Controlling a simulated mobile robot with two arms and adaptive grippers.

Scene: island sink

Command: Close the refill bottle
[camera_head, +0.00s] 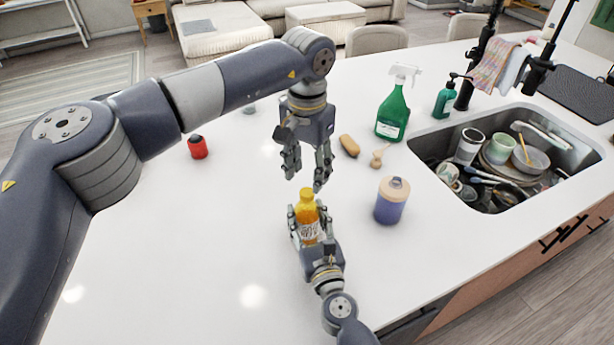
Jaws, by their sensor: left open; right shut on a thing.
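An orange bottle (308,230) with a white label and a yellow upper part stands upright at the island's middle. My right gripper (308,210), coming from the front edge, is shut around its sides. My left gripper (307,180) points down just above and behind the bottle top, fingers open and apart from it. I see nothing between its fingers. Whether the yellow top is a separate cap is too small to tell.
A purple bottle with a beige lid (391,201) stands right of the orange bottle. Behind are a green spray bottle (393,112), a brush (349,146), a wooden utensil (379,156) and a red container (197,147). The sink (590,160) at right holds dishes.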

